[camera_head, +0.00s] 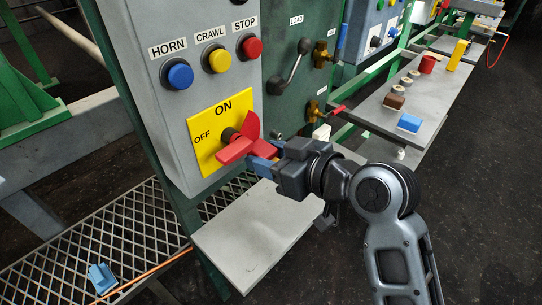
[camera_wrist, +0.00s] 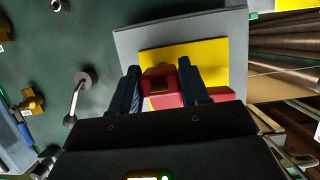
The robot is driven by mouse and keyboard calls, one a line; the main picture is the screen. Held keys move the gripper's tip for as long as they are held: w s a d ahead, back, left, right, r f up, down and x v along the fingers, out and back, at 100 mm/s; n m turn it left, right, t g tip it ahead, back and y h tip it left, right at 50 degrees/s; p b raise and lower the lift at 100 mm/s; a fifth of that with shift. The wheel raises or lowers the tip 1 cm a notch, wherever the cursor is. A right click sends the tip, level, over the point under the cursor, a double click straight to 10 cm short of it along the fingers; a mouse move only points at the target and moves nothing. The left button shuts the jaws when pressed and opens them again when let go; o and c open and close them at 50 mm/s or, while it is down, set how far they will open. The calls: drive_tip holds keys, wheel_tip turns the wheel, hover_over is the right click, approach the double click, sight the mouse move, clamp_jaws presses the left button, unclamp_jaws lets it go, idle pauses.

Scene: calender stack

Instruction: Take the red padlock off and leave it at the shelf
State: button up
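On the grey control box, a yellow ON/OFF plate (camera_head: 208,130) carries a red rotary handle (camera_head: 250,125). Red pieces (camera_head: 236,151) overlap at its lower side; I cannot clearly separate the padlock from the handle there. My gripper (camera_head: 264,157) is at the switch from the right, its blue fingers beside the red parts. In the wrist view a red block (camera_wrist: 161,79) with a small ochre square, likely the padlock, lies between the two fingers (camera_wrist: 160,88). Whether they press on it I cannot tell. A bare grey shelf (camera_head: 255,238) juts out below the box.
A grey bench (camera_head: 425,105) at right holds a blue block (camera_head: 409,123), a red cylinder (camera_head: 427,64) and other small parts. A lever (camera_head: 289,75) and brass valves (camera_head: 315,110) stick out of the green panel. A blue object (camera_head: 102,278) sits on the mesh walkway.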

drive_tip(key=c, duration=0.7)
drive_tip(key=shift+d, duration=0.15)
drive_tip(key=shift+s+d, duration=1.35)
drive_tip(key=shift+d, duration=0.3)
